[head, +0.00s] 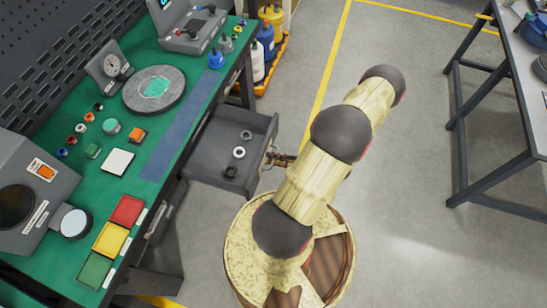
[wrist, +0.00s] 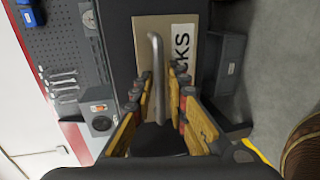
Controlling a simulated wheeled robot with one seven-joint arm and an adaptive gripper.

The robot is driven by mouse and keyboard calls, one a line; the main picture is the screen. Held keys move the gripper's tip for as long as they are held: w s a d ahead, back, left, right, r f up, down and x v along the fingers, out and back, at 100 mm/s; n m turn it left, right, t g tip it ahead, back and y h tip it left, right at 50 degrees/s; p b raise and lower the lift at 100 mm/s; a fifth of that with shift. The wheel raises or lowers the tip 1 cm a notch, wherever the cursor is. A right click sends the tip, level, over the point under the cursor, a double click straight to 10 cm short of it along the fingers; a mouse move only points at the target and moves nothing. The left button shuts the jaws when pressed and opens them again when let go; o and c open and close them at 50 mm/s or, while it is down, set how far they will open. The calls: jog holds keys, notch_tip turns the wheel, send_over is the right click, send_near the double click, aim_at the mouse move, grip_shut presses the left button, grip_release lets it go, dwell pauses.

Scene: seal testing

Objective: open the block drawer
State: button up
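The block drawer (head: 222,171) is a dark grey drawer pulled out from under the green-topped bench. A bent grey metal handle (wrist: 155,52) stands out from that front.
The bench (head: 187,118) carries a dial gauge, a round plate, small parts and coloured trays. Bottles (head: 257,62) stand in an orange tray beyond the drawer. Another table (head: 500,100) is at right. Grey floor between them is clear.

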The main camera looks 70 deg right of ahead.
jog(key=shift+s, duration=0.1)
jog(key=v, duration=1.2)
